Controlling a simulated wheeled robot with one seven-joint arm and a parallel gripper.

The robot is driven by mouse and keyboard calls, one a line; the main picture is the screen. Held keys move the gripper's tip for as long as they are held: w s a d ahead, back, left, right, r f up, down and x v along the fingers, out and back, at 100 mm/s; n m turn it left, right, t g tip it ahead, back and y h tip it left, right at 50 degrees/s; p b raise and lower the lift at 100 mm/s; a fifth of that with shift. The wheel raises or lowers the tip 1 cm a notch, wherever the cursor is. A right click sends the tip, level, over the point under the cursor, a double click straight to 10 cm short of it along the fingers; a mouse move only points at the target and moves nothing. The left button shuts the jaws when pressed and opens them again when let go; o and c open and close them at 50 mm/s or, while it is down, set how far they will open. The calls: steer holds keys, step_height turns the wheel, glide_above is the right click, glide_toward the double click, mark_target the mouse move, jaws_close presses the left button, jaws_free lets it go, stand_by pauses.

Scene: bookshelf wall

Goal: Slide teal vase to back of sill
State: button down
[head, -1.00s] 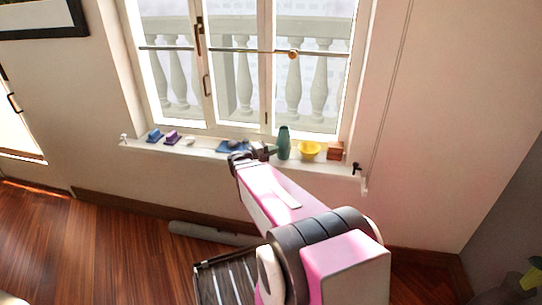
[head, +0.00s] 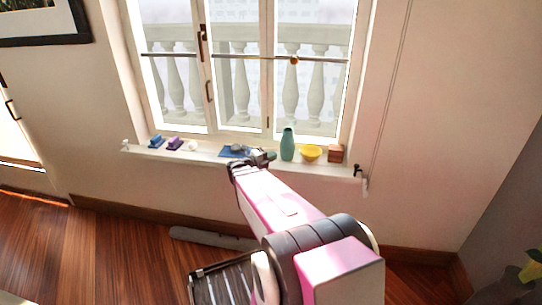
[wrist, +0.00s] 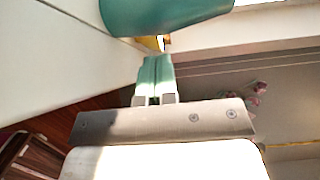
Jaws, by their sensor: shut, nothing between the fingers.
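The teal vase (head: 287,144) stands upright on the white window sill (head: 212,155), right of the middle, in the head view. Its lower part also shows large at the top of the wrist view (wrist: 165,14). My gripper (head: 268,156) is at the sill, just left of the vase in the head view. In the wrist view its green fingers (wrist: 156,72) are together and empty, pointing toward the vase's base. I cannot tell whether the fingertips touch the vase.
A yellow bowl (head: 311,153) and a brown block (head: 335,154) stand right of the vase. A blue mat (head: 229,153) with a grey item lies left of my gripper. Farther left are purple (head: 174,143) and blue (head: 156,141) items. The window closes off the back.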

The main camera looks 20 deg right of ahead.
steer(key=s+a, duration=0.1)
steer(key=a, duration=0.7)
steer(key=shift+s+a, duration=0.15)
steer(key=shift+s, duration=0.2)
